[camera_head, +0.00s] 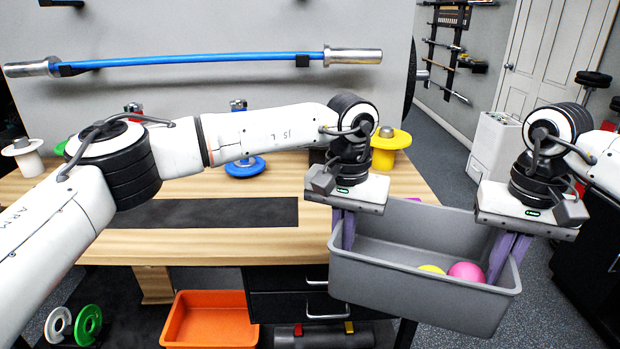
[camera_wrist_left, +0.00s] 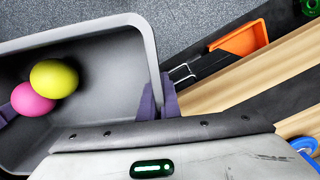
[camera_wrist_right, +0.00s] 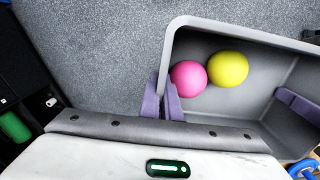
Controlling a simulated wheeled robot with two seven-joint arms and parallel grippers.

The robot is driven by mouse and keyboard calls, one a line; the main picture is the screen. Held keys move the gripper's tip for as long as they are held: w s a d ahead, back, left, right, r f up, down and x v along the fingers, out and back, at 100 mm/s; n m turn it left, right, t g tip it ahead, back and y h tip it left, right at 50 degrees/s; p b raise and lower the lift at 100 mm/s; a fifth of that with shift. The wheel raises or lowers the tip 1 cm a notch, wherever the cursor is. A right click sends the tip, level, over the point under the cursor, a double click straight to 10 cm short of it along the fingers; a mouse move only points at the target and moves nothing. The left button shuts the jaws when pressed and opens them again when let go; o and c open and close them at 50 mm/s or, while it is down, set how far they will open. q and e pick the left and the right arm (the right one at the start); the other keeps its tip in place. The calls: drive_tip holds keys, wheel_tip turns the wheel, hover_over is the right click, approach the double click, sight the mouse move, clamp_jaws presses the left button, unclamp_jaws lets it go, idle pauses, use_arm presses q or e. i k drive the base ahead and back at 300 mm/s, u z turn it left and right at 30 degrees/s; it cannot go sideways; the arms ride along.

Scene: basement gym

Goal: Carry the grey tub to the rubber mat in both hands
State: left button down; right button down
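The dark rubber mat (camera_head: 215,212) lies flat and bare on the table, left of the tub.
The table (camera_head: 200,244) carries a yellow weight holder (camera_head: 390,141) and a blue one (camera_head: 244,168) behind the mat. An orange bin (camera_head: 210,322) stands below. Dark drawers (camera_head: 290,306) are under the table. A white cabinet (camera_head: 496,148) stands at right.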

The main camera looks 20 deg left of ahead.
sight(211, 212)
drive_tip(key=u, duration=1.25)
drive_tip(key=i, duration=1)
